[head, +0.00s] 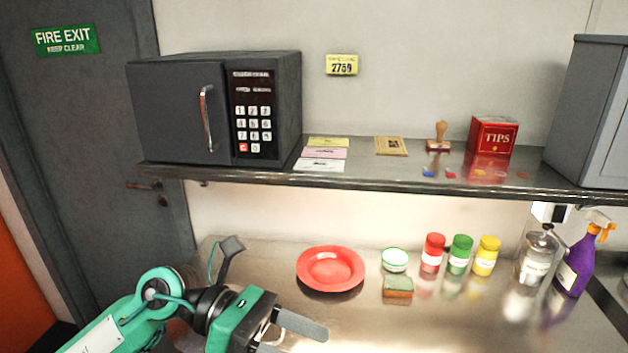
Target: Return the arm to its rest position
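My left arm (120,325) is green and comes in from the lower left over the steel counter. Its gripper (298,342) is at the bottom edge of the head view, with its fingers pointing right. A gap shows between the two grey fingers, and I see nothing held there. The lower finger is partly cut off by the frame. The gripper is in front of the red plate (331,269) and apart from it in the picture. My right gripper is not in view.
A steel shelf (370,178) runs above the counter, with a microwave (180,110) on its left. On the counter stand a sponge (398,288), a green-rimmed tub (394,260), red, green and yellow jars (460,254), a glass jar (536,258) and a purple spray bottle (576,264).

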